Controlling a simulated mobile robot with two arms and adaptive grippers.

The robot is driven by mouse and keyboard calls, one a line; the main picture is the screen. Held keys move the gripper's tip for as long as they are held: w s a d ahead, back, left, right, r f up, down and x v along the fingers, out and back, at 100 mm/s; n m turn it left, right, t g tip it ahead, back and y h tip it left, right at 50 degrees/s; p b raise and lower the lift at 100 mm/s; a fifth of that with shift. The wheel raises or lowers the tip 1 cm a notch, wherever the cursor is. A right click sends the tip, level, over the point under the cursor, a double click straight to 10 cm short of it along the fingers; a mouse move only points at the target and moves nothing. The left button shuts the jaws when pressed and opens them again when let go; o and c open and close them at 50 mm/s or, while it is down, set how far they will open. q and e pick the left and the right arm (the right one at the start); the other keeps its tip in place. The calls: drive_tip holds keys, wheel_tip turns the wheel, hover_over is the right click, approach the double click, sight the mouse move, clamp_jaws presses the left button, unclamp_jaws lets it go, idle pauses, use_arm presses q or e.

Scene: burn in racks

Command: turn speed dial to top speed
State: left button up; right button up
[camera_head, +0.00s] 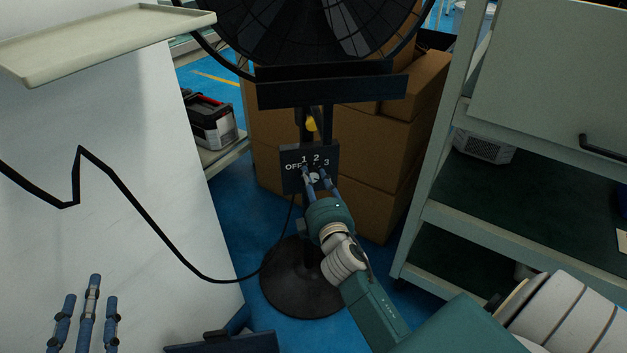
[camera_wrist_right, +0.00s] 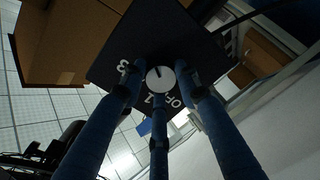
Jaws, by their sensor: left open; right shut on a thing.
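The speed dial (camera_head: 314,177) is a small round white knob on the fan's black control panel (camera_head: 290,183), which is marked OFF, 1, 2 and 3. In the right wrist view the dial (camera_wrist_right: 160,80) has a dark line on its face, on the side away from the 1; I cannot tell which setting it selects. My right gripper (camera_head: 314,172) is shut on the dial, its blue fingers around it; they also show in the wrist view (camera_wrist_right: 159,82). My left gripper (camera_head: 88,300) is open and empty at the lower left, far from the panel.
The black fan (camera_head: 310,30) stands on a round base (camera_head: 295,285). Its black cable (camera_head: 180,255) crosses in front of the white surface at left. Cardboard boxes (camera_head: 380,150) stand behind it. A shelf rack (camera_head: 530,235) is close on the right; a beige tray (camera_head: 110,35) is upper left.

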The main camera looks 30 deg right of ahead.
drive_tip(key=shift+f, duration=0.15)
idle(0.3)
drive_tip(key=o, duration=1.2)
drive_tip(key=v, duration=1.2)
